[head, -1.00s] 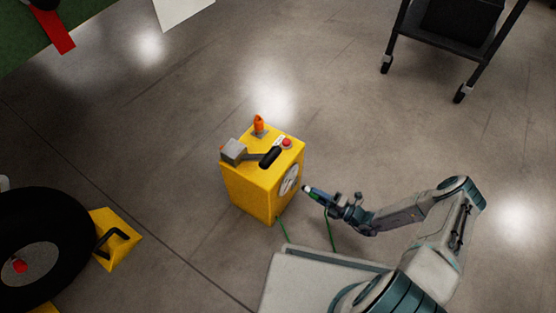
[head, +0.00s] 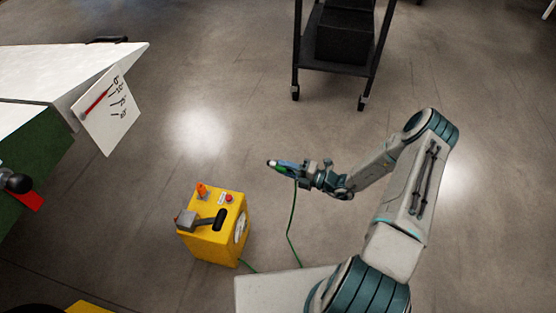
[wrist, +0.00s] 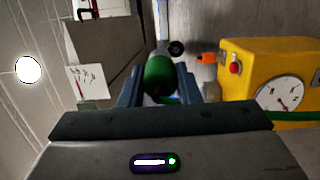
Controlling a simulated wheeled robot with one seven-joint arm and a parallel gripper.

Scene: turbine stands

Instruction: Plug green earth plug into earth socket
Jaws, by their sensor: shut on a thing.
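My gripper (head: 300,168) is shut on the green earth plug (head: 279,165), which points left in the head view and is held up above the floor. In the wrist view the plug (wrist: 158,76) sits between the blue fingers of my gripper (wrist: 158,88). A green cable (head: 291,225) hangs from the plug and runs down to the yellow box (head: 213,247) on the floor. The box has a dial, a red button, a grey lever and an orange part on top. I cannot make out an earth socket in either view.
A white-and-green structure (head: 60,80) with a white marked panel (head: 108,110) stands at the upper left. A black cart (head: 340,40) stands at the back. Bare floor (head: 200,135) lies between the plug and the panel.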

